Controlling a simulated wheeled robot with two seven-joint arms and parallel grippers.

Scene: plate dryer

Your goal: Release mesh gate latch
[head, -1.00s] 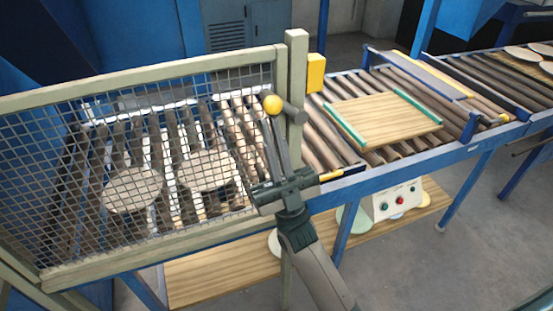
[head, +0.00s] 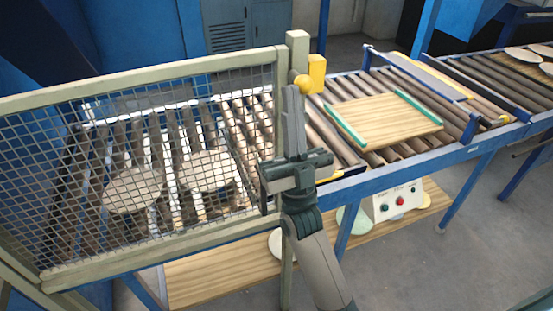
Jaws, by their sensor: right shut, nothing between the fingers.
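The mesh gate (head: 140,81) is a pale olive frame with wire mesh, standing against a post (head: 299,48) at its right end. The latch shows as a yellow ball knob (head: 302,85), now just right of the post. Its dark arm is hidden behind my gripper. A yellow block (head: 316,74) sits beside the knob at the post. My right gripper (head: 293,92) is shut and empty, with its fingers pointing up in front of the post. Its fingertips are close to the knob's left side; I cannot tell if they touch. My left gripper is not in view.
Behind the mesh, round plates (head: 133,188) lie on rollers. Right of the post, a wooden board with green edges (head: 383,118) lies on the blue-framed conveyor (head: 400,156). A control box (head: 398,200) stands on the lower shelf (head: 200,278). The floor at right is open.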

